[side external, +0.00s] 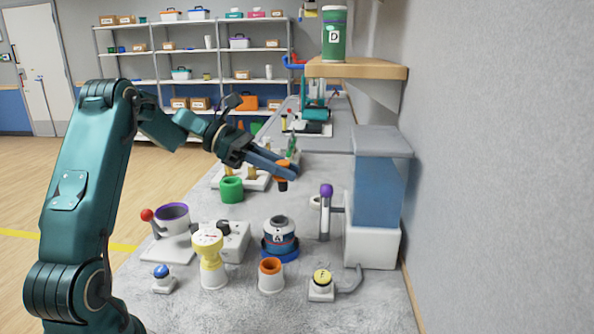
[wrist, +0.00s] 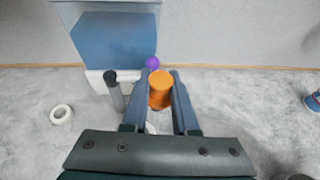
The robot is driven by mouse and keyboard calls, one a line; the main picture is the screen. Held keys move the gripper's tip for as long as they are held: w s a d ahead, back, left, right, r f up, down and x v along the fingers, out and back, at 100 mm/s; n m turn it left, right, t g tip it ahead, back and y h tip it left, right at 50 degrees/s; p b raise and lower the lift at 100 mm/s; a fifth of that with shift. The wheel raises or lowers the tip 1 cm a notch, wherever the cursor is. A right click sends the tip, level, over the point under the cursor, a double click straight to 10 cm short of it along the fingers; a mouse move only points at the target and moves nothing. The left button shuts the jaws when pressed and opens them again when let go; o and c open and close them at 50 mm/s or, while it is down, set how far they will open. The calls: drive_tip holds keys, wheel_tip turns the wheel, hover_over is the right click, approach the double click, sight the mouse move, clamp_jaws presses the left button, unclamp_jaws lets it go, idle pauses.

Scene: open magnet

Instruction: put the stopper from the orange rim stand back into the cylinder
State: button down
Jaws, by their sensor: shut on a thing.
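My gripper (side external: 278,168) is shut on an orange stopper (side external: 283,172) with a dark lower end, held up above the counter. In the wrist view the stopper's orange top (wrist: 160,88) sits between the two fingers. The orange rim stand (side external: 270,277), a white cup with an orange rim, stands at the front of the counter, and its opening looks empty. A round container marked A (side external: 279,237), with a dark top opening and a blue base, stands just behind it, below the stopper in the picture. I cannot tell for sure whether this is the cylinder.
A blue-and-white tank (side external: 378,200) with a purple-knobbed lever (side external: 326,200) stands on the right by the wall. A yellow button marked F (side external: 321,279) is at front right.

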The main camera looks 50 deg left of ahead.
drive_tip(key=w+a+r+n+t+y, duration=0.1)
drive_tip(key=a+r+n+t, duration=0.1)
drive_tip(key=a, duration=0.1)
hover_over(280, 235)
drive_tip(key=w+a, duration=0.2)
drive_tip(key=a, duration=0.1)
drive_tip(key=f, duration=0.9)
drive_tip(key=shift+d+f, duration=0.25)
drive_tip(key=shift+f, duration=1.95)
drive_tip(key=c, duration=0.7)
unclamp_jaws()
drive_tip(key=shift+f, duration=0.1)
